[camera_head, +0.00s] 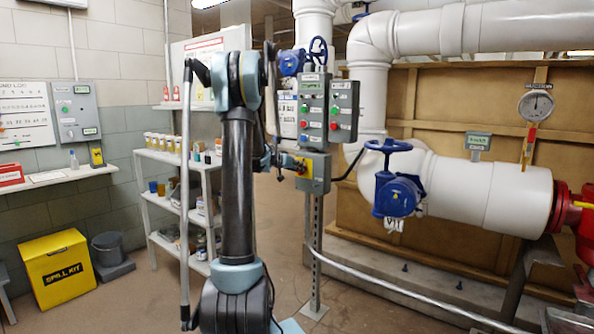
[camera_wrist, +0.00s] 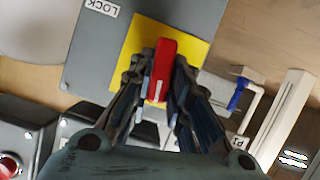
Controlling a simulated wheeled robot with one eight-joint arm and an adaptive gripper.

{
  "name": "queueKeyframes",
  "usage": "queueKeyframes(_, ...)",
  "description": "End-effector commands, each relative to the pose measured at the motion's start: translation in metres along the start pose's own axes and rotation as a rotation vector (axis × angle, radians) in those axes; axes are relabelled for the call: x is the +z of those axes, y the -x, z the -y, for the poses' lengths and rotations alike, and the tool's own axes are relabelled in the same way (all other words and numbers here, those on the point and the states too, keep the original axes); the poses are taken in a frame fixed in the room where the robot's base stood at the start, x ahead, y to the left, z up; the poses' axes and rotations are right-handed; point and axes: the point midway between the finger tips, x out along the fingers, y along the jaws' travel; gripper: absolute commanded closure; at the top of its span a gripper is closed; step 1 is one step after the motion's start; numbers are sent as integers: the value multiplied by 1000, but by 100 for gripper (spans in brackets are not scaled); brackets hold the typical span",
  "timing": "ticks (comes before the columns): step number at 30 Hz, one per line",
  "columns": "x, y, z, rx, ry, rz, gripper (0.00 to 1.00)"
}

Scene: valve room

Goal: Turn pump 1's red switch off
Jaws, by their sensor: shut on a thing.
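Pump 1's red switch (camera_wrist: 161,58) is a red handle with a white line on a yellow plate (camera_wrist: 198,52), on the front of a grey box (camera_wrist: 88,55). In the wrist view the fingers of my gripper (camera_wrist: 160,75) lie on both sides of the handle and are shut on it. In the head view the grey switch box (camera_head: 320,173) sits on a post below the button panels. My gripper (camera_head: 285,163) reaches its yellow front from the left. The handle is mostly hidden there.
Button panels (camera_head: 343,112) stand just above the box. A blue valve wheel (camera_head: 388,146) and white pipes (camera_head: 480,195) are at the right. A shelf (camera_head: 165,160) stands behind my arm. In the wrist view a LOCK label (camera_wrist: 101,8) and a blue-and-white part (camera_wrist: 238,95) flank the switch.

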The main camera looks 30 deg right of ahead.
Motion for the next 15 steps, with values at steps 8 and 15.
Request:
queueKeyframes(8, -1, -1, 8, 87, 226, -4, 100)
queueKeyframes(15, 0, -2, 13, 174, 438, -5, 100)
